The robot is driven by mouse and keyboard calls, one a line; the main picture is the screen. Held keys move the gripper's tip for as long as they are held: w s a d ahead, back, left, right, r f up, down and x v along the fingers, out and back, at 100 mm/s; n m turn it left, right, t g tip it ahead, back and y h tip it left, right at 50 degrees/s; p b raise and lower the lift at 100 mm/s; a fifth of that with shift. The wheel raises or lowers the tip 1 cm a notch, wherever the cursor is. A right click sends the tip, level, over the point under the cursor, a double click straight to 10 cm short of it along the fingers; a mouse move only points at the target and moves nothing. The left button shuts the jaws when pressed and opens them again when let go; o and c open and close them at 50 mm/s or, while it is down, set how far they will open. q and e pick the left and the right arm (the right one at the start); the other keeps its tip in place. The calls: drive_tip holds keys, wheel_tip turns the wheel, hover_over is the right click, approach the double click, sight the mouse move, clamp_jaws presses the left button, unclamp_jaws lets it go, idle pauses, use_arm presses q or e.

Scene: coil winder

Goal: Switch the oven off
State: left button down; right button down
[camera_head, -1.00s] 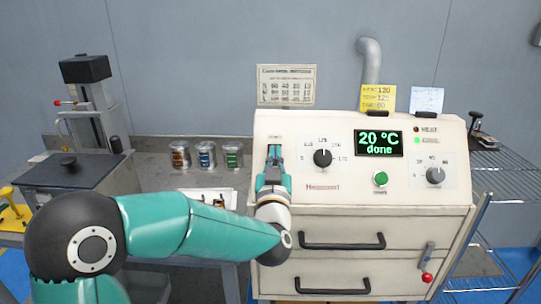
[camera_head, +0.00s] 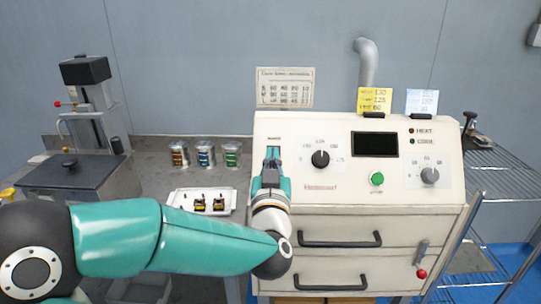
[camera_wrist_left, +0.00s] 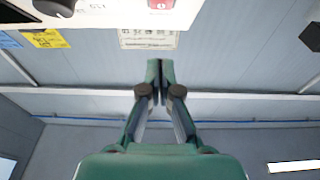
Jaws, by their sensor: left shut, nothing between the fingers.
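The oven (camera_head: 300,200) is a cream cabinet with a sloped control panel. Its display (camera_head: 375,144) is dark, and the two small lamps beside it look unlit. My left gripper (camera_head: 273,156) is shut and empty at the panel's left end, in front of the power switch area, and hides most of it. In the left wrist view the shut fingers (camera_wrist_left: 160,66) point up toward the panel, and a red switch (camera_wrist_left: 161,4) shows at the top edge, apart from the fingertips. My right gripper is not in view.
A temperature knob (camera_head: 320,158), a green button (camera_head: 377,179) and a timer knob (camera_head: 429,175) sit on the panel. Drawers with a black handle (camera_head: 340,241) are below. A white tray (camera_head: 182,192) and several cans stand left. A wire shelf (camera_head: 500,172) is right.

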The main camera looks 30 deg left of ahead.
use_arm(q)
drive_tip(key=r+v, duration=0.1)
drive_tip(key=v, duration=0.5)
drive_tip(key=shift+s+d, duration=0.25)
drive_tip(key=shift+s, duration=0.15)
drive_tip(key=shift+f, duration=0.1)
